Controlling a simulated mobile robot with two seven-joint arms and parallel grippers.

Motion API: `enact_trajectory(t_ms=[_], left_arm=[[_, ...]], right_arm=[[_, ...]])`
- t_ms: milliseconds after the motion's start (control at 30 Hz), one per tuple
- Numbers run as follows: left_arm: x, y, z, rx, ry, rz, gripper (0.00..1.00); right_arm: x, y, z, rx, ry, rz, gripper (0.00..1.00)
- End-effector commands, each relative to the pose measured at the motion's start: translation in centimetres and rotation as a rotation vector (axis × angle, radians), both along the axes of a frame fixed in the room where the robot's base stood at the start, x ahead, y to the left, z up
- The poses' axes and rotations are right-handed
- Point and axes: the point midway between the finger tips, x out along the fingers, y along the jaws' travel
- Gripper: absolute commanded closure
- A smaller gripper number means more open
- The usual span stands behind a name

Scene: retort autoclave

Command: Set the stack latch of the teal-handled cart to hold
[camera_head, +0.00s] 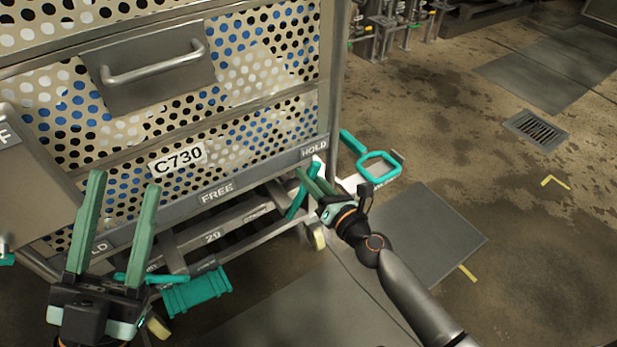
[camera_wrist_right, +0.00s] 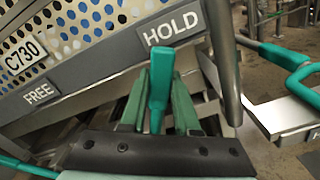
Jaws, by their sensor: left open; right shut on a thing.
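The teal-handled cart stands at the left with a perforated crate (camera_head: 250,135) marked C730 on it. Its rail has a FREE label (camera_head: 217,193) and a HOLD label (camera_head: 314,150); both labels also show in the right wrist view. The teal latch lever (camera_wrist_right: 160,85) stands upright just below the HOLD label (camera_wrist_right: 172,28). My right gripper (camera_head: 314,180) is shut on this lever, with a finger on each side of it. My left gripper (camera_head: 124,180) is open and empty in front of the crate's lower left.
A teal loop handle (camera_head: 380,164) sticks out at the cart's right. A teal pedal (camera_head: 197,292) sits low under the cart. A metal post (camera_wrist_right: 222,60) rises close right of the lever. The floor to the right is open, with a drain grate (camera_head: 536,129).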

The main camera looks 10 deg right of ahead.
Motion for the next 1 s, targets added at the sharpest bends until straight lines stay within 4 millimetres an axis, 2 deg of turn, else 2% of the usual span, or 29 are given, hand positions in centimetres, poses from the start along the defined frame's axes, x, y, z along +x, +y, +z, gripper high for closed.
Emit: enact_trajectory(t_ms=[600, 1000], left_arm=[[0.0, -0.1, -1.0, 0.002, 0.005, 0.003, 0.50], [0.1, -0.1, -1.0, 0.001, 0.005, 0.004, 0.50]], right_arm=[[0.4, -1.3, -1.3, 0.180, 0.067, 0.001, 1.00], [0.5, -1.5, -1.5, 0.205, 0.077, -0.002, 1.00]])
